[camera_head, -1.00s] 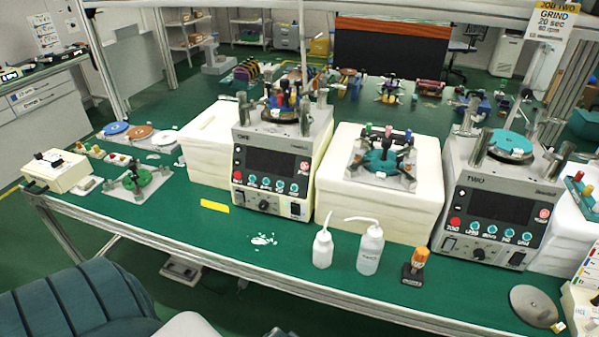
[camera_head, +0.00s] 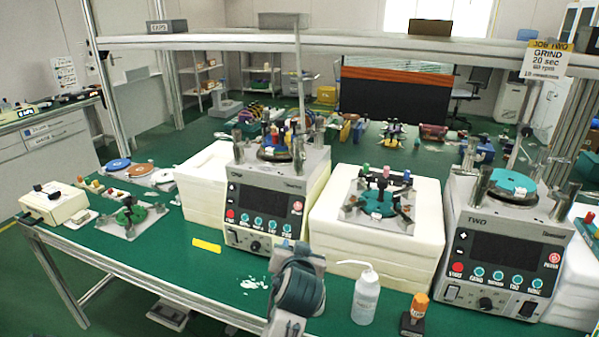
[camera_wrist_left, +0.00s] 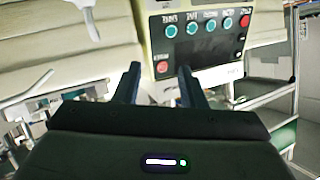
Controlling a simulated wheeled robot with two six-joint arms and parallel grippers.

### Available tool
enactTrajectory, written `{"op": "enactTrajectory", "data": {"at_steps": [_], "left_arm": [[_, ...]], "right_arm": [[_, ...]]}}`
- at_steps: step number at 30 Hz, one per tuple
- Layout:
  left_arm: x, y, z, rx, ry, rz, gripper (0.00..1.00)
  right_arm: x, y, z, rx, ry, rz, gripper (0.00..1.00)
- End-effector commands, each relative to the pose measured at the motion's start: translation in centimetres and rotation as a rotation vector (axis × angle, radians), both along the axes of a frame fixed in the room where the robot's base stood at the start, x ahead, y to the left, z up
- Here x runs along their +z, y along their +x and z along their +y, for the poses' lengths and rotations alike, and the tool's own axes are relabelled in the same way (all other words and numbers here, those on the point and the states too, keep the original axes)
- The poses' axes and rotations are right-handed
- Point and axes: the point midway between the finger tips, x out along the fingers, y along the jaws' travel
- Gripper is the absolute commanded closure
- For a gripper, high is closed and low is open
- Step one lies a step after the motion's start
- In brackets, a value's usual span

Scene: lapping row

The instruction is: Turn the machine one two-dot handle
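Machine one (camera_head: 265,207) stands left of centre, with a dark screen, a row of teal buttons and a black knob (camera_head: 255,246) low on its front. Several upright handles with coloured tops (camera_head: 277,137) stand on its plate. Dots are too small to make out, so I cannot tell which handle has two. My left gripper (camera_head: 300,248) is low in front of machine one's right side. In the left wrist view its two fingers (camera_wrist_left: 159,85) are apart and empty, facing the machine's panel (camera_wrist_left: 205,40), which appears upside down. My right gripper is out of view.
A white foam block (camera_head: 375,250) with a fixture (camera_head: 381,200) stands right of machine one. A squeeze bottle (camera_head: 366,296) and an orange-topped stamp (camera_head: 416,310) stand in front. Machine two (camera_head: 505,245) is at right. A shelf beam (camera_head: 350,42) crosses above.

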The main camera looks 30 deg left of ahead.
Motion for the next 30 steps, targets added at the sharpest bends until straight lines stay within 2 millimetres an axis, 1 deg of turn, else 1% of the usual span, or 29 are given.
{"op": "enactTrajectory", "data": {"at_steps": [1, 2, 3, 6, 9, 10, 12, 14, 19, 30], "left_arm": [[2.8, 1.7, 0.2, 0.024, 0.022, -0.067, 0.63], [4.3, 2.6, 0.4, 0.041, 0.038, -0.103, 0.63], [6.4, 3.6, 0.6, 0.061, 0.06, -0.153, 0.63], [10.9, 5.4, 0.9, 0.104, 0.104, -0.252, 0.63], [14.0, 6.4, 1.0, 0.132, 0.137, -0.316, 0.63], [14.7, 6.6, 1.0, 0.138, 0.143, -0.329, 0.63], [15.7, 6.8, 1.1, 0.147, 0.154, -0.35, 0.63], [16.1, 7.0, 1.2, 0.151, 0.159, -0.358, 0.63], [16.4, 8.1, 2.2, 0.153, 0.165, -0.359, 0.63], [16.4, 12.9, 6.9, 0.151, 0.164, -0.357, 0.63]], "right_arm": [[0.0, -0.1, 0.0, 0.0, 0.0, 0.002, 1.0], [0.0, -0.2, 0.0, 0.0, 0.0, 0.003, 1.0], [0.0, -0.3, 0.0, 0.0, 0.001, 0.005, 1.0], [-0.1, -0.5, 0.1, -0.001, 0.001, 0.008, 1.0], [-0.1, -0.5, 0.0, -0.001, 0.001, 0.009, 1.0], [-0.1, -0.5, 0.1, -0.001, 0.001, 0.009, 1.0], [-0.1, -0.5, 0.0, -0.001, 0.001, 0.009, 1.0], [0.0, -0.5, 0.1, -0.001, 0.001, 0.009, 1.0], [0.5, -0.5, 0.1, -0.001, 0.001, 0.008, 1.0], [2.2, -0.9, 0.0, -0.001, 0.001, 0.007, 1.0]]}}
